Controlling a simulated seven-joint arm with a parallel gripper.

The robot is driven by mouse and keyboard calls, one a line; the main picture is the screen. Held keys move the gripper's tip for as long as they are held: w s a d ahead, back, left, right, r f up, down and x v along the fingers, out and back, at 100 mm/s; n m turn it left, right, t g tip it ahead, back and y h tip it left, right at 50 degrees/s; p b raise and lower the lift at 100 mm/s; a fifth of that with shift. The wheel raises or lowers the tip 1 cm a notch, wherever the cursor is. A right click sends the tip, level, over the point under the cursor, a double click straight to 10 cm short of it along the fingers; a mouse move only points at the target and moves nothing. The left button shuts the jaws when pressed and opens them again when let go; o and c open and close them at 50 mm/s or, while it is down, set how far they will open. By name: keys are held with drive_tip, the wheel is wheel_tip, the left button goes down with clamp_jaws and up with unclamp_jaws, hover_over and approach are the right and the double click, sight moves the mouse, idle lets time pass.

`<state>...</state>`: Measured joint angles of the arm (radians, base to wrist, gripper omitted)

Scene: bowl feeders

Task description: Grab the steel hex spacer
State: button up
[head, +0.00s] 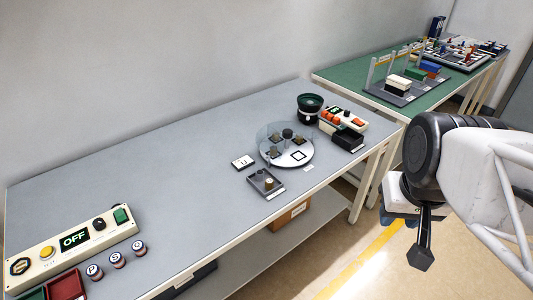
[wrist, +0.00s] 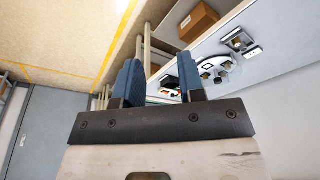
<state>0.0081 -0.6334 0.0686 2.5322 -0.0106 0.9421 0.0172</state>
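I cannot make out the steel hex spacer for certain. Small tan and dark parts stand on a round pale dial (head: 296,158) and in a small grey tray (head: 256,180) in the head view; they are too small to tell by shape. The dial also shows in the wrist view (wrist: 222,68). My gripper (head: 421,258) hangs over the floor at the right of the head view, well apart from the grey table. In the wrist view its two blue fingers (wrist: 158,62) stand apart with nothing between them.
The grey table (head: 150,175) holds a black bowl feeder (head: 310,103), a control box with orange buttons (head: 343,119), a black bin (head: 348,139) and a panel reading OFF (head: 74,239). A green table (head: 350,75) stands behind. The grey table's middle is clear.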

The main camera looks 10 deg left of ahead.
drive_tip(key=shift+w, duration=0.1)
drive_tip(key=w+a+f+n+t+h, duration=0.1)
drive_tip(key=w+a+f+n+h, duration=0.25)
drive_tip(key=w+n, duration=0.3)
drive_tip(key=w+a+f+n+t+h, duration=0.1)
drive_tip(key=w+a+f+n+h, duration=0.1)
drive_tip(key=w+f+n, duration=0.45)
drive_tip(key=w+a+f+n+t+h, duration=0.1)
drive_tip(key=w+a+n+h, duration=0.2)
drive_tip(key=w, duration=0.5)
drive_tip(key=w+a+f+n+t+y, duration=0.1)
drive_tip(key=w+a+f+n+t, duration=0.1)
drive_tip(key=a+f+n, duration=0.3)
drive_tip(key=w+a+f+n+t+y, duration=0.2)
drive_tip(key=a+f+n, duration=0.3)
drive_tip(key=a, duration=0.6)
drive_tip(key=w+a+f+n+t+y, duration=0.2)
drive_tip(key=w+a+f+n+t, duration=0.1)
drive_tip(key=a+n, duration=0.4)
drive_tip(key=shift+w+a+f+t, duration=0.15)
drive_tip(key=shift+w+a+f, duration=0.15)
drive_tip(key=shift+f, duration=0.35)
drive_tip(key=shift+w+a+f+t, duration=0.15)
drive_tip(key=shift+a+f, duration=0.1)
drive_tip(key=shift+f, duration=0.35)
drive_tip(key=shift+w, duration=0.1)
